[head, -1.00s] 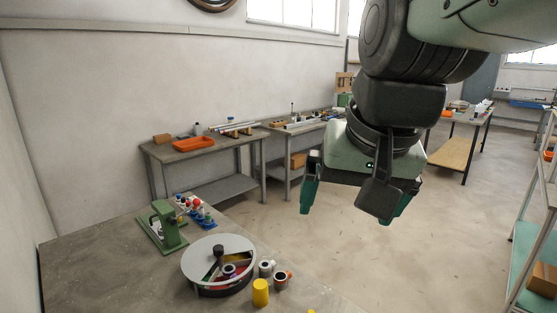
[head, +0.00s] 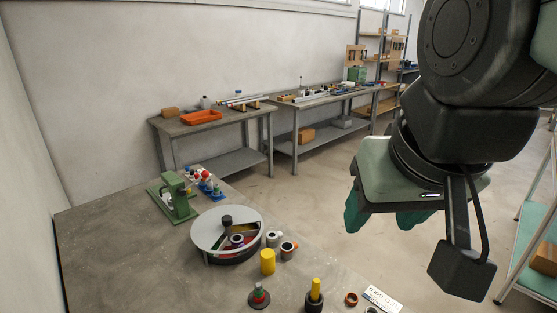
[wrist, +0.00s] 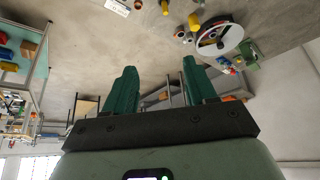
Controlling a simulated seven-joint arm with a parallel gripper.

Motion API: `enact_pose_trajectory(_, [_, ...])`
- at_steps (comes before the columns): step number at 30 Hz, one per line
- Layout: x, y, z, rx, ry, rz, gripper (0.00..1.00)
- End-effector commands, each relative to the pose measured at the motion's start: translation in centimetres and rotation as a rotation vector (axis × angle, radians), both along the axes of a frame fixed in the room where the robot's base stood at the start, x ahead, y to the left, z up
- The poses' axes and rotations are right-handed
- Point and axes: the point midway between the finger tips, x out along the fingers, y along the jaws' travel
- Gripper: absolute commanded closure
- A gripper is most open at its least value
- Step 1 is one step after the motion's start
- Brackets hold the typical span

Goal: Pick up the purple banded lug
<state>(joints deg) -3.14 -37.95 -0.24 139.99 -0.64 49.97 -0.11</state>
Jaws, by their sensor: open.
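A small round piece with a purple band (head: 237,240), which looks like the purple banded lug, sits in the open sector of a round grey-lidded turntable (head: 209,232) on the near bench. The turntable's walls hide its lower part. My gripper (head: 383,218) is in the air, right of the bench and well away from the turntable. In the wrist view its green fingers (wrist: 160,70) are apart with nothing between them.
Beside the turntable stand a yellow cylinder (head: 267,262) and two grey cylinders, one with an orange band (head: 288,250). A green press (head: 177,197) stands behind left. A red-topped cone (head: 259,296) and a yellow post (head: 315,291) are in front. The bench's left part is clear.

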Motion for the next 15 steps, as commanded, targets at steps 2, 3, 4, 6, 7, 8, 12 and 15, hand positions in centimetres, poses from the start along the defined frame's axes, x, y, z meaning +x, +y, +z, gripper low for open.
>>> enact_pose_trajectory(2, [3.0,0.8,0.3,0.002,0.015,0.023,0.44])
enact_pose_trajectory(3, [4.7,1.3,0.3,0.003,0.021,0.035,0.44])
enact_pose_trajectory(4, [6.1,1.7,0.3,0.003,0.024,0.044,0.44])
enact_pose_trajectory(6, [9.4,2.8,0.1,0.005,0.029,0.067,0.44])
enact_pose_trajectory(7, [10.7,3.4,-0.2,0.005,0.033,0.077,0.44])
enact_pose_trajectory(8, [12.1,3.9,-0.4,0.005,0.034,0.086,0.44])
enact_pose_trajectory(12, [18.5,6.8,-2.8,0.007,0.047,0.129,0.44])
enact_pose_trajectory(15, [22.7,9.3,-5.5,0.006,0.055,0.161,0.44])
